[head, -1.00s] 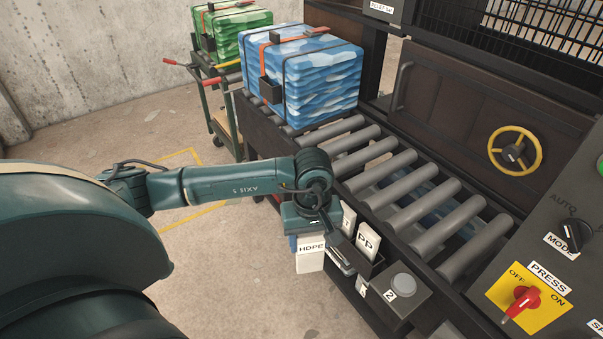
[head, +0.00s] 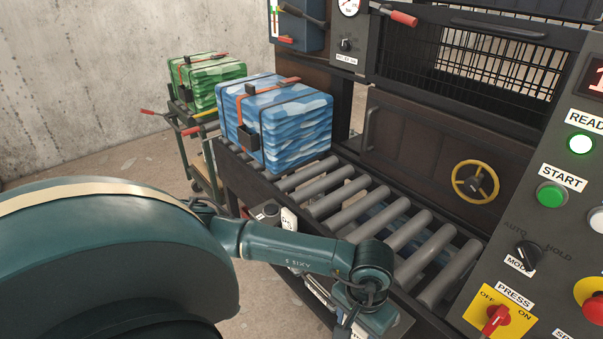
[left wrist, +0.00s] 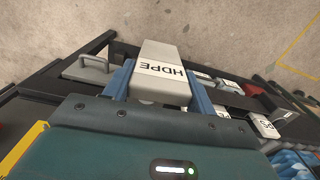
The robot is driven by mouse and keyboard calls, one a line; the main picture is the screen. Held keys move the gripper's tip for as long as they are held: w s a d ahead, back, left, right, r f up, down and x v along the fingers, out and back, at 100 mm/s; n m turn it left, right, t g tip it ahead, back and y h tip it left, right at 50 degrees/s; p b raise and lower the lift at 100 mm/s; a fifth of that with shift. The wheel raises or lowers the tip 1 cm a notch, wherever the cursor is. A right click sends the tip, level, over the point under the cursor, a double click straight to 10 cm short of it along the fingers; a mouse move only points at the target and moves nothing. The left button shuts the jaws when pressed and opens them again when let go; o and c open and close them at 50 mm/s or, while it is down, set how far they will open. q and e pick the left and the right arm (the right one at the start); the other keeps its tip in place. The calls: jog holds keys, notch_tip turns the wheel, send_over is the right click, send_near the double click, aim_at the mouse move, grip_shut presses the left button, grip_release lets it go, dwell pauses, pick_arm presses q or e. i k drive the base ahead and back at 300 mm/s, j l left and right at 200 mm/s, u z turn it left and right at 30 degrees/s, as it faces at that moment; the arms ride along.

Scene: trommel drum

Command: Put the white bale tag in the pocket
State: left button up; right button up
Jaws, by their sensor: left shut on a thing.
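My left gripper (left wrist: 163,84) is shut on the white bale tag (left wrist: 160,72), a pale block lettered HDPE, between two blue fingers in the left wrist view. In the head view this gripper is at the bottom edge, mostly cut off, in front of the roller conveyor. A small black box (head: 250,138), which looks like the pocket, sits on the orange strap of the blue bale (head: 290,128). The held tag is well apart from it. My right gripper is not in view.
The blue bale stands on the rollers (head: 325,203). A green bale (head: 207,80) is on a cart at left. Other white tags (left wrist: 265,126) stand beside the conveyor. The control panel (head: 545,235) is at right, the press with a yellow wheel (head: 475,183) behind.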

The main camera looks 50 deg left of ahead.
aim_at(250, 144)
jog(key=j+z, duration=0.45)
jog(key=k+j+z, duration=0.1)
jog(key=j+z, duration=0.3)
jog(key=k+j+z, duration=0.25)
jog(key=j, duration=0.15)
jog(key=j+z, duration=0.25)
jog(key=k+j+z, duration=0.15)
jog(key=j, duration=0.3)
jog(key=k+j+z, duration=0.1)
jog(key=k+j, duration=0.3)
jog(key=k+j+z, duration=0.1)
jog(key=k+j, duration=0.45)
jog(key=j, duration=0.2)
jog(key=k+j, duration=0.6)
jog(key=j, duration=0.15)
jog(key=j+z, duration=0.05)
